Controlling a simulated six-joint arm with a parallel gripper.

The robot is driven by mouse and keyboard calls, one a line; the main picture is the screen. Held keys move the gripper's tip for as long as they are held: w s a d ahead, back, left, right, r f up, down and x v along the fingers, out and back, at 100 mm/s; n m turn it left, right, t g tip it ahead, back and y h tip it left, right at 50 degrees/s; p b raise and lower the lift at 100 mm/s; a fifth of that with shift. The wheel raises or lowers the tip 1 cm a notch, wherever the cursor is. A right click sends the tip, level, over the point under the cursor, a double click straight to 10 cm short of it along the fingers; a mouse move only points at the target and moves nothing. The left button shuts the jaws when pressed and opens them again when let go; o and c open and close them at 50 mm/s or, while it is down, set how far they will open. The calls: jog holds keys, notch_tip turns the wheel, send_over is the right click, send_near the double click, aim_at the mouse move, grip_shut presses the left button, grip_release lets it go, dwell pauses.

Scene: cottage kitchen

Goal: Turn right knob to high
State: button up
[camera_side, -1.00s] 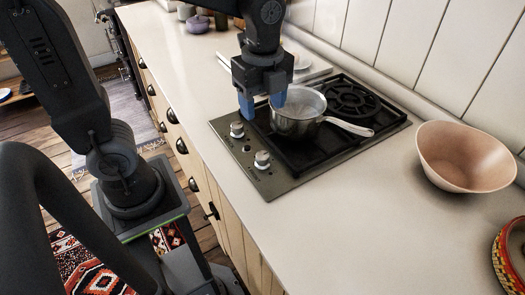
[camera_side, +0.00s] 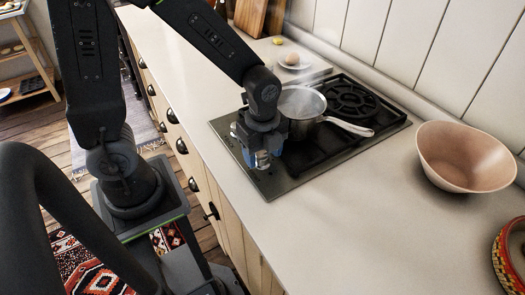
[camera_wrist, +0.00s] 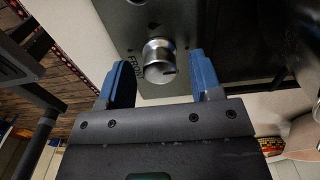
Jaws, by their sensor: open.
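The right knob (camera_side: 262,161) is a silver round knob on the front strip of the dark cooktop (camera_side: 283,185). In the wrist view the knob (camera_wrist: 159,58) shows a dark mark on its lower right edge and lettering beside it. My gripper (camera_side: 262,158) is directly over the right knob, pointing down. In the wrist view its blue fingers (camera_wrist: 162,82) are open, one on each side of the knob, with visible gaps. I cannot tell how far down they reach.
A steel saucepan (camera_side: 303,104) stands on a burner close behind my gripper, its handle pointing right. A wooden bowl (camera_side: 465,160) is on the counter (camera_side: 340,235) at right. A plate with an egg (camera_side: 292,57) and cutting boards are at the back. The front counter is clear.

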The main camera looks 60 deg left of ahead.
jog(key=shift+c, duration=0.3)
jog(key=c, duration=0.9)
jog(key=shift+o, duration=0.2)
jog(key=shift+n, duration=0.3)
jog(key=n, duration=0.3)
jog(key=shift+n, duration=0.4)
jog(key=n, duration=1.3)
jog(key=shift+n, duration=0.4)
